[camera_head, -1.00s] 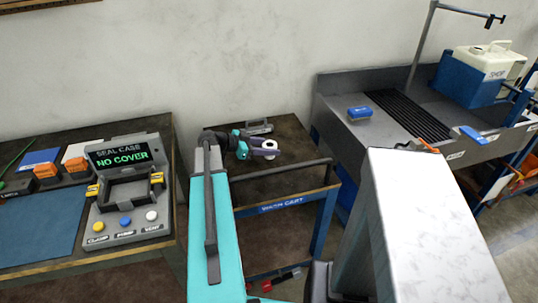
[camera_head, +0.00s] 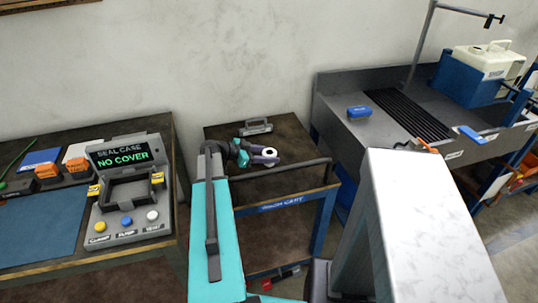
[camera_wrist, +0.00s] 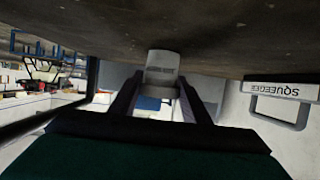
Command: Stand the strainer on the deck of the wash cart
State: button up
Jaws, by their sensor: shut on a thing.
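The strainer (camera_head: 270,152) is a small pale ring-topped cylinder over the deck (camera_head: 290,150) of the wash cart. My gripper (camera_head: 262,157) is shut on it, reaching in low from the left. In the wrist view, which is upside down, the strainer (camera_wrist: 162,70) sits upright between the two dark fingers (camera_wrist: 160,95). Its lower end meets the brown deck (camera_wrist: 80,25) in the picture; I cannot tell whether it touches or hovers just above.
A squeegee holder (camera_head: 257,126) stands at the deck's back edge; its label shows in the wrist view (camera_wrist: 282,91). A dark rail (camera_head: 300,168) runs along the cart's front. The bench with the seal case (camera_head: 128,190) is left, the sink (camera_head: 385,135) right. The deck's right side is clear.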

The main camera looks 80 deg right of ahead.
jog(key=shift+f, duration=0.15)
jog(key=o, duration=1)
jog(key=shift+r, duration=0.2)
jog(key=b+v, duration=0.3)
jog(key=v, duration=0.7)
jog(key=shift+w+a+f, duration=0.1)
jog(key=shift+v, duration=0.9)
jog(key=shift+r, duration=0.2)
